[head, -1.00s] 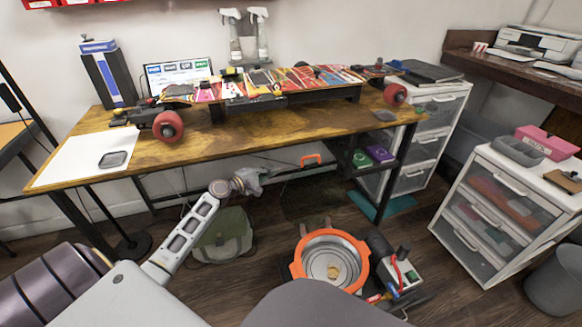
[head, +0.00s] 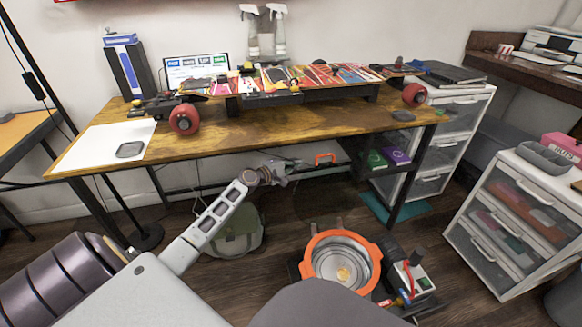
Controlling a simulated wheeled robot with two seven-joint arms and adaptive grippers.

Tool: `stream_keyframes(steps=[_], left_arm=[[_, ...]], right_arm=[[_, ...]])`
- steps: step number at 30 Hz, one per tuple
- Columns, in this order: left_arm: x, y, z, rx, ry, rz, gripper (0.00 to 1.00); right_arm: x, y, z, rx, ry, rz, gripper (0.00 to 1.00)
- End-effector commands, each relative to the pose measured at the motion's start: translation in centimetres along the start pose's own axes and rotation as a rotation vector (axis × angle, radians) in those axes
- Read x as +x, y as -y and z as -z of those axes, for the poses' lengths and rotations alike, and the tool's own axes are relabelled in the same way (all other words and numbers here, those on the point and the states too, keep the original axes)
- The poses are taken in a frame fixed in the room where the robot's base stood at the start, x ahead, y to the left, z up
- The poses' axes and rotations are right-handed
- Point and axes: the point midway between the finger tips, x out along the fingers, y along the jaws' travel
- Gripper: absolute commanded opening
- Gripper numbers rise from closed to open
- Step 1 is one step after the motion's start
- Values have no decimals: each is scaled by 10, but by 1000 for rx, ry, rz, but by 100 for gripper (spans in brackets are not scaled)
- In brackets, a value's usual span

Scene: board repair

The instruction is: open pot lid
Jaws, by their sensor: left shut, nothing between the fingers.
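An orange-rimmed pot (head: 310,272) stands low on the floor in the lower middle of the head view. I look down into its metal inside, where a small yellowish thing (head: 343,274) lies at the bottom. No lid covers its top, and I cannot make out a separate lid. My left gripper (head: 298,166) is in front of the table's front edge, above and to the left of the pot and well apart from it. It is shut and empty. My right gripper is not in view.
A wooden table (head: 255,133) bears a skateboard (head: 285,80). A device with a red cable (head: 416,280) stands against the pot's right side. White drawers (head: 518,225) stand at the right. A green bag (head: 238,238) lies on the floor left of the pot.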

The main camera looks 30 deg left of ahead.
Motion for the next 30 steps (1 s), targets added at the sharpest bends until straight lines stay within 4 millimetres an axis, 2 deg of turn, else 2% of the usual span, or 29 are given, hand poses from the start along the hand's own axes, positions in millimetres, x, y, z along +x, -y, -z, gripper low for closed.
stream_keyframes(steps=[9, 20, 30], left_arm=[[24, 0, 0, 0, 1, 0, 0], [42, 0, 0, 1, 1, -1, 0], [33, -1, -23, 1, 2, 1, 0]], right_arm=[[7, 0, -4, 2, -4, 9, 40], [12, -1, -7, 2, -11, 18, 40], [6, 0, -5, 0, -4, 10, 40]])
